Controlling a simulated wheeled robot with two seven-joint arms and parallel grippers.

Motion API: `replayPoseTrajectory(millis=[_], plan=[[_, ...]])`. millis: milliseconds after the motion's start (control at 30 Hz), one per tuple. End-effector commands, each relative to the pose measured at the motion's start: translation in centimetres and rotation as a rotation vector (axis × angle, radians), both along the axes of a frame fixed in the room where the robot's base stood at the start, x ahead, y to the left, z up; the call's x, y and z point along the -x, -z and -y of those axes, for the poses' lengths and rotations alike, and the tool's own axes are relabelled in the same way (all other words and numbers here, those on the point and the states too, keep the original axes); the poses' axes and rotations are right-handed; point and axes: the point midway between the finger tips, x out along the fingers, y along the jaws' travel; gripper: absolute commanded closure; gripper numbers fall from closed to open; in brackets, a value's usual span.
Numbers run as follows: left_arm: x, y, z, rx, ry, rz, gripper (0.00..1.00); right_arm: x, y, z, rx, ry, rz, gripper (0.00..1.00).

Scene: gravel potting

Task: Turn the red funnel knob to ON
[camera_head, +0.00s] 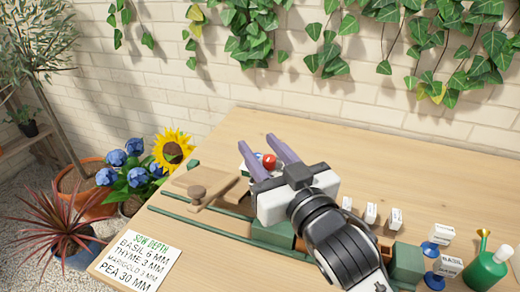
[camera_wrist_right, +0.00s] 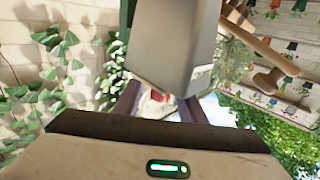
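The red knob (camera_head: 269,160) is a small round red piece above a pale base near the middle of the table. My right gripper (camera_head: 257,142) is over it, with its two purple fingers spread on either side. The fingers look apart from the knob, and the near finger and the gripper body hide part of its base. In the right wrist view a bit of red (camera_wrist_right: 158,95) shows between the dark fingers, below a large grey block. I cannot make out a funnel or any ON mark. My left gripper is not in view.
A wooden piece with a round handle (camera_head: 197,191) lies left of the gripper. A sow depth card (camera_head: 138,262) lies at the front left. Small white packets (camera_head: 371,213) and a green can (camera_head: 487,270) stand on the right. The back of the table (camera_head: 350,150) is clear.

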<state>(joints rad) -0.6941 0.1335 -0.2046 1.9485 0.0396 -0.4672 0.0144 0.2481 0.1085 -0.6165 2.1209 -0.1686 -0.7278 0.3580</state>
Motion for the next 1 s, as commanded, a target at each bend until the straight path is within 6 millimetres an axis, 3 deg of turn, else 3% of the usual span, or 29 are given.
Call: replayPoseTrajectory(millis=[367, 467, 600, 1000], plan=[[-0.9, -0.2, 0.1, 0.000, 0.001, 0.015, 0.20, -0.9, -0.1, -0.4, 0.000, 0.000, 0.000, 0.63], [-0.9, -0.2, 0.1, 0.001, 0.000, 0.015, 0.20, -0.8, -0.1, -0.4, 0.000, 0.000, 0.000, 0.75], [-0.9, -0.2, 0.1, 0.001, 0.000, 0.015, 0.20, -0.8, 0.0, -0.4, 0.000, 0.000, 0.000, 0.99], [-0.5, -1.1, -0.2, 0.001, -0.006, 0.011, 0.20, -0.8, -0.3, -0.7, 0.008, -0.063, 0.003, 1.00]])
